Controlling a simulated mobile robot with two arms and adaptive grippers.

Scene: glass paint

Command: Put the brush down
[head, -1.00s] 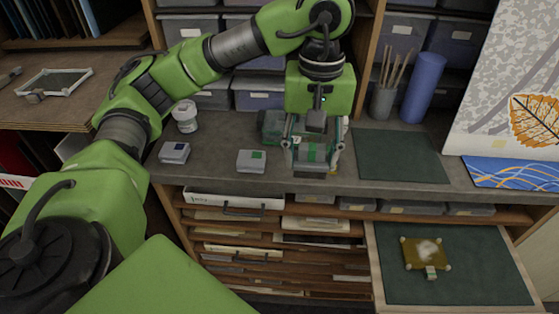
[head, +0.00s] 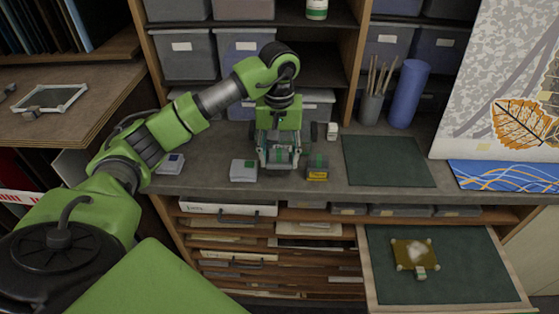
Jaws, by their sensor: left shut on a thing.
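My left gripper (head: 280,160) is low over the grey counter, near the front middle. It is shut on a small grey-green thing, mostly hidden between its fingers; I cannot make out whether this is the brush. I cannot tell if the held thing touches the counter. A yellow-and-grey block with a green top (head: 317,169) stands just right of the gripper. Several brush handles (head: 377,72) stick up from a grey cup (head: 370,108) at the back right. My right gripper is out of view.
A grey block (head: 243,170) lies left of the gripper, another (head: 170,164) farther left. A small white item (head: 332,131) stands behind the yellow block. A dark green mat (head: 388,160) is bare. An open drawer (head: 440,280) holds an amber panel (head: 413,252).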

